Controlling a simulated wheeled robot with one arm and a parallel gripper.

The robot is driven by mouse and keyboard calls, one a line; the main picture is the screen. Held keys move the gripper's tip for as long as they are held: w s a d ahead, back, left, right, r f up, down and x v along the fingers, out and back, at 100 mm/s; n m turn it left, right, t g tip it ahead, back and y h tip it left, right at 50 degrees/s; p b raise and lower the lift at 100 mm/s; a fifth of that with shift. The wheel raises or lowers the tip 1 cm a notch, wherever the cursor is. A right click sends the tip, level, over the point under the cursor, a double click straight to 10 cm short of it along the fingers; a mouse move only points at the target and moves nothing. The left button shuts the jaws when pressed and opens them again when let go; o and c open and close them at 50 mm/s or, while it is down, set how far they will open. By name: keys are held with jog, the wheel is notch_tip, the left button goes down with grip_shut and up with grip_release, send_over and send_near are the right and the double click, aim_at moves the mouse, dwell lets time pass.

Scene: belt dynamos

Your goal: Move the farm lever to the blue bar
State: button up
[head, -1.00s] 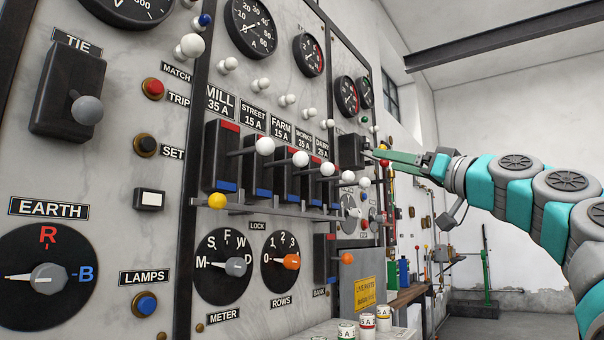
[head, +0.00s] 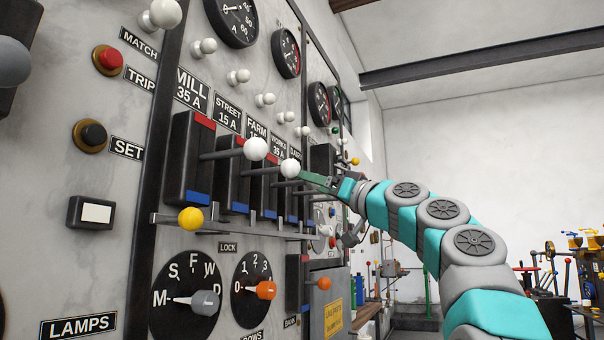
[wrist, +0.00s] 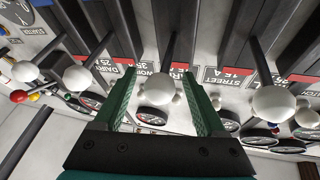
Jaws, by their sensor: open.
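The farm lever is the third in the row. Its black housing (head: 263,185) stands under the FARM label (head: 257,131), with a red bar at the top and a blue bar (head: 270,214) at the bottom. In the wrist view its white knob (wrist: 159,92) sits between the green fingers of my gripper (wrist: 165,105), with the FARM plate behind. My gripper (head: 308,181) is open, one finger on each side of the knob; I cannot tell whether either touches. In the head view my gripper and the street knob hide the farm knob. The rod appears about level, between the bars.
The street knob (head: 290,168) and mill knob (head: 255,149) stick out at left, close to my gripper. A grey lock rail (head: 235,230) with a yellow knob (head: 191,218) runs below the levers. White pegs (head: 265,100) project above. Free room lies right of the panel.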

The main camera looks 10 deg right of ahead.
jog(key=shift+p+x, duration=0.4)
jog(key=shift+x, duration=0.85)
jog(key=shift+c, duration=0.3)
grip_shut()
